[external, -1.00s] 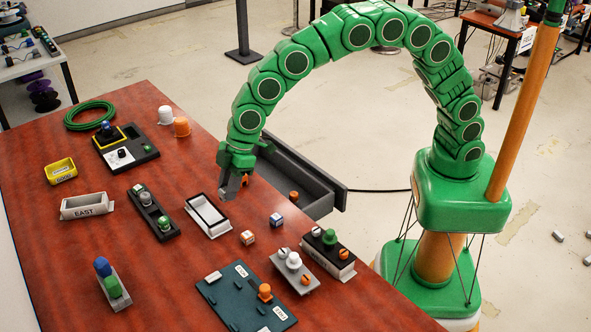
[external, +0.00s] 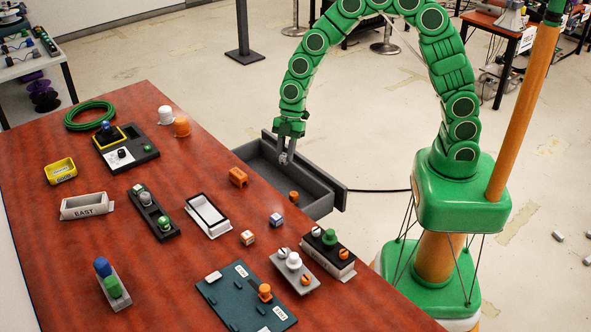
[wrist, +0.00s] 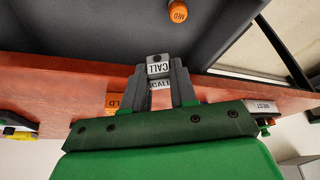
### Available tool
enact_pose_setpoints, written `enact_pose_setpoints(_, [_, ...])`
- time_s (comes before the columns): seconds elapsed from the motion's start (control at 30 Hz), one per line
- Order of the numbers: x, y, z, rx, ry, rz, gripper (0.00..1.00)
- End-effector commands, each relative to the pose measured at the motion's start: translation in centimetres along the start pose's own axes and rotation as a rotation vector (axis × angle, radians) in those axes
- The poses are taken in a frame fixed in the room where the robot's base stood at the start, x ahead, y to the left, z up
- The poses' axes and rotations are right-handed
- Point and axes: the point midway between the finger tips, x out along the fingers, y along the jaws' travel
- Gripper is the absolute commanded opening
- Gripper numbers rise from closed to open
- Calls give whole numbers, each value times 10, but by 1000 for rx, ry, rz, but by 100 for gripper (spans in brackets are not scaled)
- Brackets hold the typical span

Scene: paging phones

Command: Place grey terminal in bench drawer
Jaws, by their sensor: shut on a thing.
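My gripper (external: 286,158) points down over the open dark grey bench drawer (external: 322,207), which sticks out from the table's right edge. In the wrist view its fingers (wrist: 157,80) are shut on a small grey terminal (wrist: 154,58) with white CALL labels. In the external view the terminal is too small to make out clearly between the fingertips. The drawer also fills the top of the wrist view (wrist: 100,35). I cannot tell exactly how far the terminal is above the drawer floor.
An orange cylinder (external: 294,196), marked MED in the wrist view (wrist: 178,11), stands in the drawer. An orange block (external: 238,177) lies on the red table near the drawer. A white tray (external: 207,215) and small cubes lie nearby. The rest of the drawer floor looks free.

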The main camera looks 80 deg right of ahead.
Motion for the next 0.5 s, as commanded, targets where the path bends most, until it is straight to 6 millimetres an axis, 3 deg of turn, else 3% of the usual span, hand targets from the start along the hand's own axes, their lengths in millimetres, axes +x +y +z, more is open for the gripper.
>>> enact_pose_setpoints(0.2, [-2, -40, 42, -151, 1, -64, 0])
enact_pose_setpoints(0.4, [-3, -65, 58, -256, -1, -104, 0])
enact_pose_setpoints(0.5, [-1, -67, 60, -277, -1, -113, 0])
